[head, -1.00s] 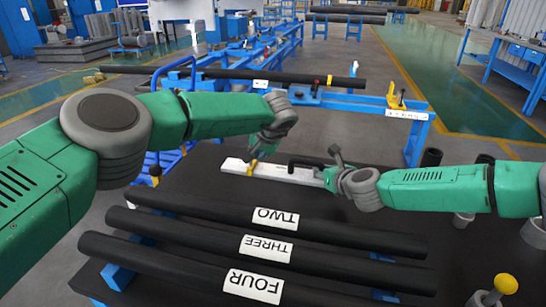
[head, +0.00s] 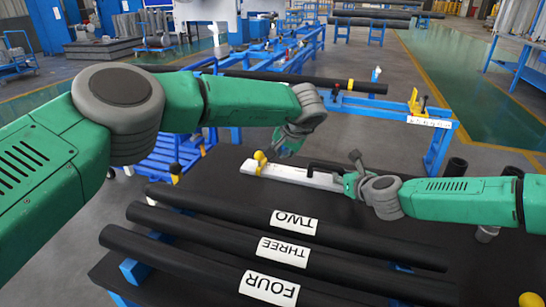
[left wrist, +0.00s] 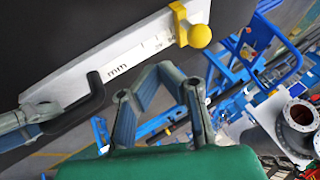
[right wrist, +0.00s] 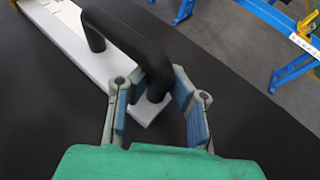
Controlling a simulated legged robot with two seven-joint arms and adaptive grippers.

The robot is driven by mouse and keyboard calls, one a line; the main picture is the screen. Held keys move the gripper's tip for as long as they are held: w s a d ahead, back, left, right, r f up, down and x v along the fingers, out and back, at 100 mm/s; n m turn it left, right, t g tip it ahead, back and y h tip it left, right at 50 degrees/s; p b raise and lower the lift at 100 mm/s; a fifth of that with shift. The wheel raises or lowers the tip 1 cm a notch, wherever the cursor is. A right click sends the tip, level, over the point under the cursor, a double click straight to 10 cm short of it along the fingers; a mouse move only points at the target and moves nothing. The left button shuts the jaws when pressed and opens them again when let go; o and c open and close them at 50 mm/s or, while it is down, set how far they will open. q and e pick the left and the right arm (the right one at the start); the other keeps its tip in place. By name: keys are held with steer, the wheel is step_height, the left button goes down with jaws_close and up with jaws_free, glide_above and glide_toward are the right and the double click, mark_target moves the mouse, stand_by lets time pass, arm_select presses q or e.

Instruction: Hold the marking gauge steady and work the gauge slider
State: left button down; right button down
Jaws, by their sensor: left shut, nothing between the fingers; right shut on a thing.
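The marking gauge (head: 300,176) is a long white bar lying along the back of the black table, with a black handle (right wrist: 135,40) near its right end. The gauge slider (head: 260,164) is a yellow collar with a round knob near the bar's left end. In the left wrist view the slider (left wrist: 198,35) is by the scale's printed figures. My right gripper (right wrist: 154,80) is shut on the handle. My left gripper (head: 281,148) is shut and empty, above and to the right of the slider, apart from it; its fingers also show in the left wrist view (left wrist: 168,72).
Several black pipes, labelled TWO (head: 295,222), THREE (head: 284,252) and FOUR (head: 269,288), lie in front of the gauge. Black cylinders (head: 456,167) stand at the right. A blue rack (head: 410,112) is behind the table. Bare table lies between gauge and pipes.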

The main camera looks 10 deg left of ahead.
arm_select(q)
steer(key=v, duration=0.7)
arm_select(e)
steer(key=c, duration=1.5)
jaws_free()
arm_select(q)
steer(key=shift+s+a, duration=0.1)
arm_select(e)
steer(key=shift+s, duration=0.1)
